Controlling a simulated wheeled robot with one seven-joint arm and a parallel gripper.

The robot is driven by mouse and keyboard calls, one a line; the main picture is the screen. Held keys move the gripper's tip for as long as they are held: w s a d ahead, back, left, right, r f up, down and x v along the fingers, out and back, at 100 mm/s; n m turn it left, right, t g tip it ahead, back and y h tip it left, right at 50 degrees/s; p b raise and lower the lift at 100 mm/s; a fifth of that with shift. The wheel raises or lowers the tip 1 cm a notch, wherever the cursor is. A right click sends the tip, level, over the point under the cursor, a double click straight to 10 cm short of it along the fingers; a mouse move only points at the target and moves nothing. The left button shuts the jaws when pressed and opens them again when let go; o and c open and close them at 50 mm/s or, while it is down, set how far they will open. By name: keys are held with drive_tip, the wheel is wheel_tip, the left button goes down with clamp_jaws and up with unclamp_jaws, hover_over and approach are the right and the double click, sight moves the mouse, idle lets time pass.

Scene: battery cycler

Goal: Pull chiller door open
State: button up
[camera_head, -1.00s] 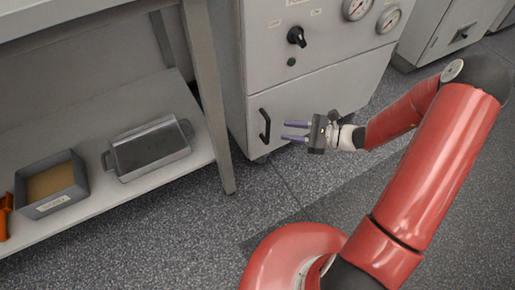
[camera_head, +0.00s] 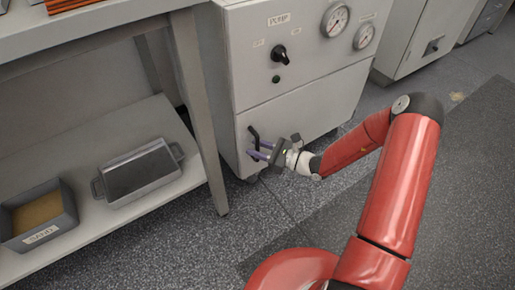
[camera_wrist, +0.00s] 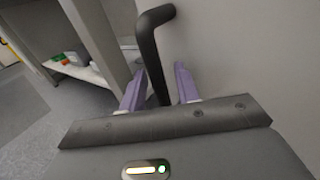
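The chiller door (camera_head: 310,107) is the lower light-grey front panel of the cabinet, and it looks closed. Its black bar handle (camera_head: 252,134) is at the panel's left side. The handle also shows in the wrist view (camera_wrist: 149,48), running down between my fingers. My gripper (camera_head: 257,151) is at the handle in the head view. In the wrist view my gripper (camera_wrist: 158,85) has its two purple fingers apart, one on each side of the handle. A gap shows on the right of the handle; the left finger is close to it, and contact is unclear.
A bench with a steel leg (camera_head: 198,110) stands just left of the cabinet. Its lower shelf holds a metal tray (camera_head: 142,172) and a sand box (camera_head: 67,205). Gauges and a black knob (camera_head: 280,53) sit above the door. The floor in front is clear.

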clamp_jaws()
idle(0.3)
